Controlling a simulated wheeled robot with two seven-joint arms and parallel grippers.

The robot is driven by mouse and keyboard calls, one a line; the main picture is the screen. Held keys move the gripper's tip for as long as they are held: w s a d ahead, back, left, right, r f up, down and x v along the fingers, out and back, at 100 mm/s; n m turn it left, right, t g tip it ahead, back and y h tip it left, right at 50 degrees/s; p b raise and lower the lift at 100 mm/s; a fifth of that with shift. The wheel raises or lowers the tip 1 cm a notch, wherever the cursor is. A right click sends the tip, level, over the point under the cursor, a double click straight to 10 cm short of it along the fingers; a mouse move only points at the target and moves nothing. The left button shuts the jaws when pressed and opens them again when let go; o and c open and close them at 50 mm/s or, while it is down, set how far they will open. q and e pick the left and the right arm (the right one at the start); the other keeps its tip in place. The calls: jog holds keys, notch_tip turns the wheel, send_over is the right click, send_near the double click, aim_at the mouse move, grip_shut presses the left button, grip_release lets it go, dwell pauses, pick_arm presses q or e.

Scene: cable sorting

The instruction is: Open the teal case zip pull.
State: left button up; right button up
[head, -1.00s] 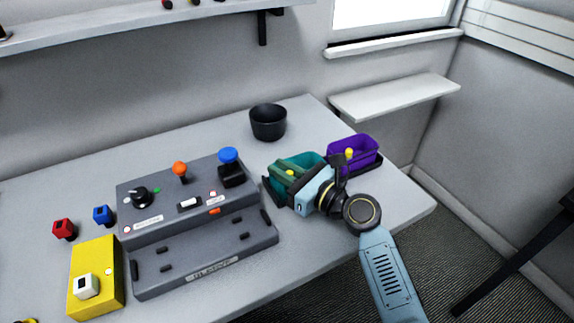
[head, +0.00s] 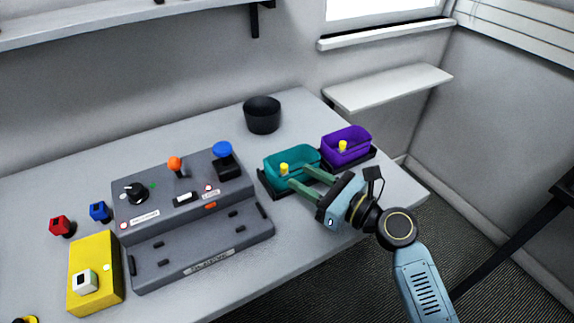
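The teal case (head: 283,160) is an open-topped box on a dark base at the right part of the table in the head view. A yellow zip pull (head: 284,168) shows at its front side. My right gripper (head: 305,178) is open, with its two green fingers spread and pointing left toward the teal case. The zip pull is close to the tip of the nearer finger, and I cannot tell whether they touch. Nothing shows between the fingers. My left gripper is not in view.
A purple case (head: 346,143) with a yellow pull stands just right of the teal one. A dark grey control panel (head: 200,245) with knobs is to the left. A black bowl (head: 262,115) stands behind. A yellow box (head: 95,262) is at the front left.

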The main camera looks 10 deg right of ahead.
jog(key=v, duration=0.5)
jog(key=shift+s+d, duration=0.15)
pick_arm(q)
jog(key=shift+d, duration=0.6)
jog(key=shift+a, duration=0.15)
